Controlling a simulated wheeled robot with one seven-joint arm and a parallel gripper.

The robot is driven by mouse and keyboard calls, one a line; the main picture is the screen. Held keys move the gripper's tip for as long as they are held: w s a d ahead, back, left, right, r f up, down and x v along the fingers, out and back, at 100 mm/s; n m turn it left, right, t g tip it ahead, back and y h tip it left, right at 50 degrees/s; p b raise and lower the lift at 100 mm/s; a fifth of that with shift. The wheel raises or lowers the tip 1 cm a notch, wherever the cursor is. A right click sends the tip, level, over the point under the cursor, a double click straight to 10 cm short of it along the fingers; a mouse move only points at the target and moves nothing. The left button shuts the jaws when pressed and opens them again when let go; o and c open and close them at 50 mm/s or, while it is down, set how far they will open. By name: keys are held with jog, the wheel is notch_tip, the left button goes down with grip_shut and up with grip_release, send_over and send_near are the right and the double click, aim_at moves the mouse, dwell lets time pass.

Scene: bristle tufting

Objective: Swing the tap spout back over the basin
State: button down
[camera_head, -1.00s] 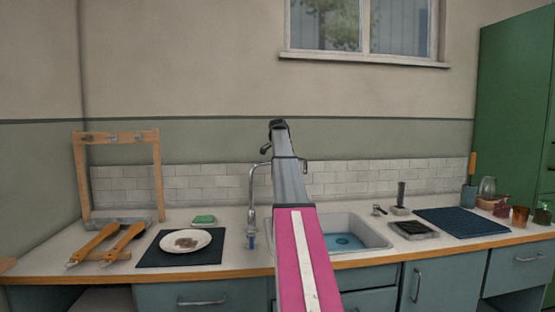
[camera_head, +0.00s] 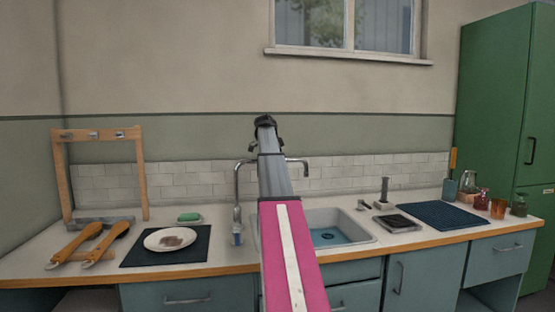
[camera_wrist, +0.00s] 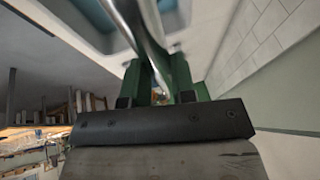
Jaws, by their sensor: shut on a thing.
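The chrome tap (camera_head: 238,202) stands at the left of the basin, and its spout (camera_head: 297,160) reaches right, with the downturned tip above the back part of the basin in the picture. My arm hides the middle of the spout. The white basin (camera_head: 361,236) has a blue patch at its bottom. In the wrist view the green fingers of my gripper (camera_wrist: 160,78) are shut on the chrome spout (camera_wrist: 143,22).
Left of the basin are a dark mat (camera_head: 195,246) with a plate (camera_head: 154,240), a green sponge (camera_head: 189,217) and a wooden frame (camera_head: 140,180). On the right are a dark tray (camera_head: 398,224), a blue mat (camera_head: 440,215) and several glass vessels. A tiled wall (camera_head: 345,175) stands close behind.

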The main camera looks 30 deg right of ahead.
jog(key=shift+s+a, duration=0.1)
jog(key=shift+s, duration=0.1)
jog(key=c, duration=1)
grip_release()
jog(key=shift+o, duration=0.2)
jog(key=v, duration=1)
jog(key=shift+r, duration=0.4)
jog(key=shift+a, duration=0.15)
